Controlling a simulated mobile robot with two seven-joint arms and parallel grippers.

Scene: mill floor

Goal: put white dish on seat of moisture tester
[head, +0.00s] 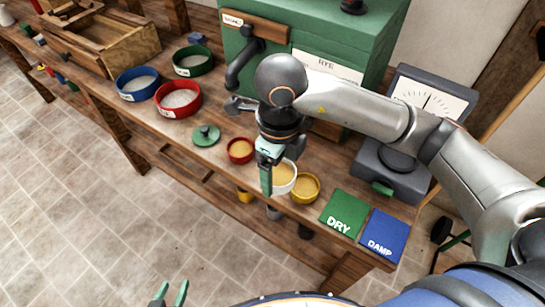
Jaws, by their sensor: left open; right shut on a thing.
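The white dish (291,186) holds yellow grain and is at the bench's front, between a small red dish and a yellow dish. My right gripper (266,185) points down at its left side and is shut on its rim; it hides part of the dish. I cannot tell whether the dish is off the bench. The moisture tester (432,98) is grey with a dial, at the right of the bench. My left gripper (170,293) is open and empty at the bottom, over the floor.
The red dish (240,151) and yellow dish (305,188) flank the white dish closely. A green DRY card (344,213) and blue DAMP card (384,235) lie in front of the tester. A green mill box (320,40) stands behind. Large red bowl (178,99) at left.

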